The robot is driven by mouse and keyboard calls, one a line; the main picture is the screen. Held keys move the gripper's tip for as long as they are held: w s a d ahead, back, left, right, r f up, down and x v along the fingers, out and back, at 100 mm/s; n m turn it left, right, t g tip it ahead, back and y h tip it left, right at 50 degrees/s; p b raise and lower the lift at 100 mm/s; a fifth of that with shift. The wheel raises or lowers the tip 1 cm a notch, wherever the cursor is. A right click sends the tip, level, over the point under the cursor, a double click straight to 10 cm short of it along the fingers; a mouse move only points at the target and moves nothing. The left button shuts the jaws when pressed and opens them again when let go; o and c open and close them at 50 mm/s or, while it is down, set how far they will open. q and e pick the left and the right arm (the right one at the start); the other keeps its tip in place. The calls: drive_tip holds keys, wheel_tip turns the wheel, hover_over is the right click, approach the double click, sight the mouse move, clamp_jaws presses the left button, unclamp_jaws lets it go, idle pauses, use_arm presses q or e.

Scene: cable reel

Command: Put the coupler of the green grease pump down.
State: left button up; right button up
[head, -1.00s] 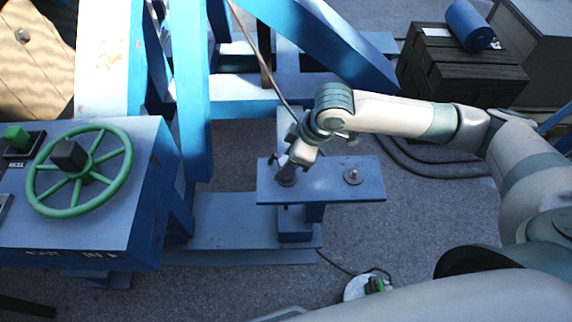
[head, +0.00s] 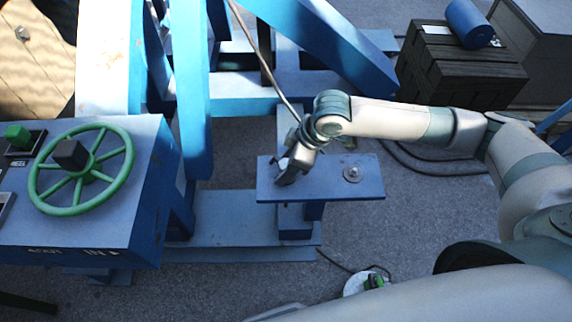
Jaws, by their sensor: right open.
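My right gripper (head: 285,177) is over the left part of a small blue plate (head: 330,190), tilted down, with its fingers at the plate's top. It is open. A round metal fitting (head: 352,174) sits on the right part of the plate. The left spot of the plate is covered by my gripper, and I cannot make out a coupler there. A small green thing (head: 374,281) on a pale round base lies on the floor at the bottom, partly hidden by my own arm; it may be the green grease pump. My left gripper is not in view.
A blue cabinet with a green handwheel (head: 80,168) stands at the left. Blue frame beams (head: 195,90) rise behind. A thin cable (head: 265,55) hangs close to my right wrist. A dark crate (head: 455,70) with a blue roll (head: 468,24) is at the back right.

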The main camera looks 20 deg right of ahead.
drive_tip(key=b+v, duration=0.2)
drive_tip(key=v, duration=1)
drive_tip(key=shift+a+r, duration=0.1)
idle(0.6)
